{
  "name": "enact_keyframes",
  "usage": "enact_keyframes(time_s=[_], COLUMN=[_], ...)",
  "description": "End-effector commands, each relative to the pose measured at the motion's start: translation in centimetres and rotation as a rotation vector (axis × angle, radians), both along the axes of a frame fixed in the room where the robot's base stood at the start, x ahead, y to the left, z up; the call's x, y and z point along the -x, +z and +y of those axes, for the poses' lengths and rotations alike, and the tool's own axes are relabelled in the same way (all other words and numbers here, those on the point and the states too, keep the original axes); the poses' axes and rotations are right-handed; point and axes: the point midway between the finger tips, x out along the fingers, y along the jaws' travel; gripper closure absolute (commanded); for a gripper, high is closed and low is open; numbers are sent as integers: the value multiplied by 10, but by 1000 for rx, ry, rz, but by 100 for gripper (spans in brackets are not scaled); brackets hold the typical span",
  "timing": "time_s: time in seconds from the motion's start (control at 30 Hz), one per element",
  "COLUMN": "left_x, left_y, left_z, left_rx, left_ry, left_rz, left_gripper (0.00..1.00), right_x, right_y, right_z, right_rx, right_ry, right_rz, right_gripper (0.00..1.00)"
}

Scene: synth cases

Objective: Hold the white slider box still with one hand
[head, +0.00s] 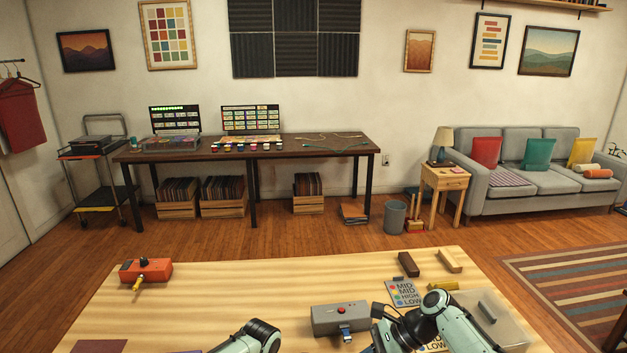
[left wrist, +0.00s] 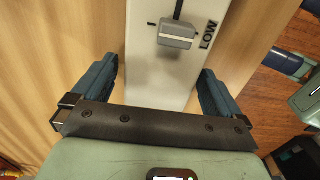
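The white slider box (left wrist: 157,75) fills the middle of the left wrist view. It carries a grey slider knob (left wrist: 176,34) on a dark slot, with the word LOW beside it. My left gripper (left wrist: 158,85) is open, with one blue finger on each side of the box. A narrow gap shows between the left finger and the box; contact on the right is unclear. In the head view my left gripper is out of frame. My right gripper (head: 376,338) is low in the head view, beside a grey box with a red button (head: 325,321); its fingers are hard to make out.
On the wooden table (head: 230,295) are an orange device (head: 153,270), a label card (head: 402,291), a dark block (head: 408,264), a light wood block (head: 450,260) and a pale box (head: 503,326) at right. The table's left middle is clear.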

Motion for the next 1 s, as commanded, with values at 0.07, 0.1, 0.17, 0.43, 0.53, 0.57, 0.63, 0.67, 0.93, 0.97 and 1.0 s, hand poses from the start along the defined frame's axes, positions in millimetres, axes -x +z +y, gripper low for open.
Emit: enact_keyframes(time_s=[0.07,0.1,0.17,0.43,0.53,0.57,0.63,0.67,0.93,0.97,1.0], left_x=[0,0,-1,-1,-1,0,0,0,0,0,0], left_y=[2,5,12,68,87,93,103,107,121,121,121], left_z=[0,0,0,-1,-1,-1,-1,-1,0,0,0], left_rx=[0,0,0,0,2,2,1,1,0,0,0], left_ry=[0,0,0,1,-1,0,1,0,-1,-1,0], left_rz=[-1,-1,-3,-6,-5,-4,-3,-3,0,0,0], left_gripper=[0,0,0,0,0,0,0,0,0,0,0], right_x=[0,0,0,0,0,0,0,0,0,0,0], right_y=[0,0,0,0,0,0,0,0,0,0,0], right_z=[0,0,0,0,0,0,0,0,0,0,0], right_rx=[0,0,0,0,0,0,0,0,0,0,0], right_ry=[0,0,0,0,0,0,0,0,0,0,0], right_rz=[0,0,0,0,0,0,0,0,0,0,0], right_gripper=[100,100,100,100,100,100,100,100,100,100,100])
